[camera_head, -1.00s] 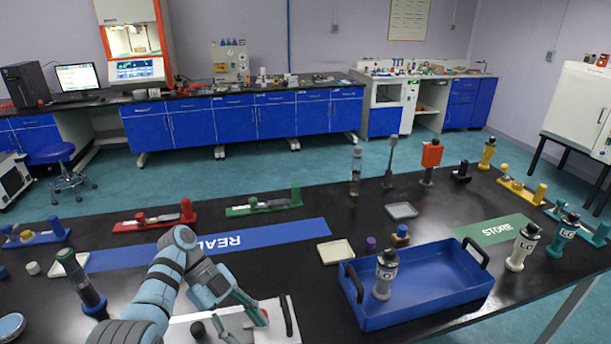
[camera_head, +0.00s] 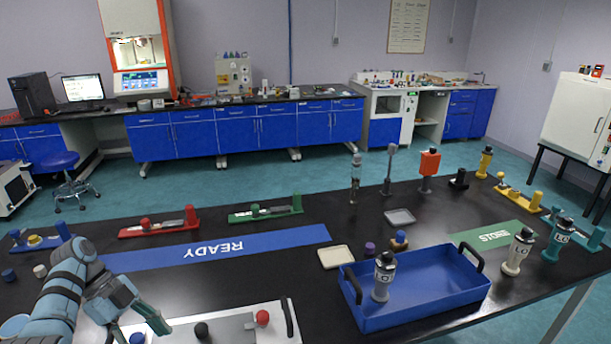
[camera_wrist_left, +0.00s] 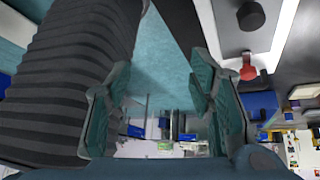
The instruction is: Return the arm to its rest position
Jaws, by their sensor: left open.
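My left gripper (camera_head: 137,328) is at the lower left of the head view, above the near edge of the black table. Its fingers are spread. In the left wrist view the two teal finger pads (camera_wrist_left: 165,110) stand apart with nothing between them. The white plate (camera_head: 225,330) with a black knob and a red ball knob lies just right of the gripper, which looks apart from it. My right gripper is not in view.
A blue tray (camera_head: 425,312) holding a grey-white bottle (camera_head: 383,276) stands at the right. A blue READY strip (camera_head: 270,240), a red fixture (camera_head: 160,226) and a green fixture (camera_head: 266,212) lie farther back. The middle of the table is mostly clear.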

